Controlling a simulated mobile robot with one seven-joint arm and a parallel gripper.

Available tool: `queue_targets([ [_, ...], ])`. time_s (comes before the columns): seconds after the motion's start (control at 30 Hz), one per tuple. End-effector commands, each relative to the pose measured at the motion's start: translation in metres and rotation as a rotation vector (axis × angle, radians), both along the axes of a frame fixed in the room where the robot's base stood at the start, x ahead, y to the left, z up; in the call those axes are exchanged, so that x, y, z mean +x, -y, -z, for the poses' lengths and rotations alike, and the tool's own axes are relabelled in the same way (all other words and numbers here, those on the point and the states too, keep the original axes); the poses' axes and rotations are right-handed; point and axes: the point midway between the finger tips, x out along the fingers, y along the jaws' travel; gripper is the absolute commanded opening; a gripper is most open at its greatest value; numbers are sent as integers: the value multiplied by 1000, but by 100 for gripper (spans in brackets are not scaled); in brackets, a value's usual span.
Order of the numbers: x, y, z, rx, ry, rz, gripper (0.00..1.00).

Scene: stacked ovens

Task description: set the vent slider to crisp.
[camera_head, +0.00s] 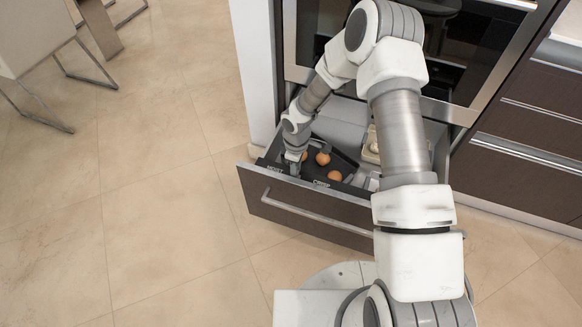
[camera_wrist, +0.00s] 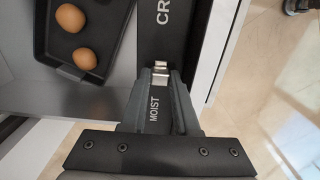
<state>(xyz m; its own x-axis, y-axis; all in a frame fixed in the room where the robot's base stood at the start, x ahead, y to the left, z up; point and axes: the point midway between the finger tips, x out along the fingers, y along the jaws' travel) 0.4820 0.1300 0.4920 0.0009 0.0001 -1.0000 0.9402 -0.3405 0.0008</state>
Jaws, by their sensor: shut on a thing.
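The vent slider (camera_wrist: 160,66) is a small metallic tab on a black strip (camera_wrist: 163,35) inside the open drawer. The strip is lettered MOIST at one end and CRISP at the other. The slider stands just past the MOIST lettering, apart from CRISP. My gripper (camera_wrist: 160,76) is shut on the slider, with its two fingers on either side of it. In the head view my gripper (camera_head: 293,167) is at the drawer's left end, by MOIST, and hides the slider. CRISP (camera_head: 328,185) shows to its right.
The drawer (camera_head: 300,206) is pulled out below the oven (camera_head: 462,50). A dark tray (camera_wrist: 110,25) with brown eggs (camera_wrist: 85,58) lies inside, close to the strip. A pale container (camera_head: 371,148) is further right. The floor to the left is clear, with chairs (camera_head: 35,45) beyond.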

Motion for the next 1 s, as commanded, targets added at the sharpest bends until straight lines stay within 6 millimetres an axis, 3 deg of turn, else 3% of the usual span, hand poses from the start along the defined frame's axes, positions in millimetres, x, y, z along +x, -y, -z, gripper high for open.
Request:
queue_targets([
  [0.17, -11, 29, -1, -2, -2, 3, 0],
  [0.43, -12, 33, 0, -4, -3, 2, 0],
  [0.47, -12, 33, 0, -5, -3, 2, 31],
  [0.53, -12, 33, 0, -5, -4, 2, 42],
  [0.83, -12, 31, -3, -2, -1, 1, 42],
  [1.0, -11, 31, -26, -2, 2, 2, 42],
])
